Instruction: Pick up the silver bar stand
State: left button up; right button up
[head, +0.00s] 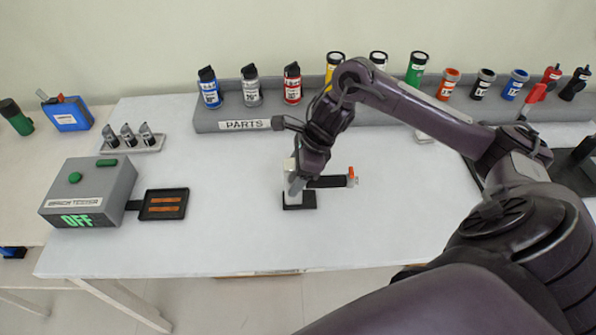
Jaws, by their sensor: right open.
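A small stand with a black base (300,203) is on the white table, near the middle. A pale silver upright part shows above the base, mostly covered by my gripper. A dark bar with an orange tip (352,178) sticks out to the right at that height. My right gripper (296,186) comes down from above, with its fingertips at the upright part. It is open. Whether the fingers touch the stand is hidden. My left gripper is not in view.
A grey parts rack (215,125) with cans and bottles runs along the back. A grey tester box (88,190) reading OFF, with a black tray (163,205), stands at the left. A small holder (131,145) is behind it. The table (235,245) is clear around the stand's front and left.

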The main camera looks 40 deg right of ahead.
grip_shut()
dwell(0.3)
jog(key=shift+w+r, duration=0.1)
jog(key=shift+r, duration=0.1)
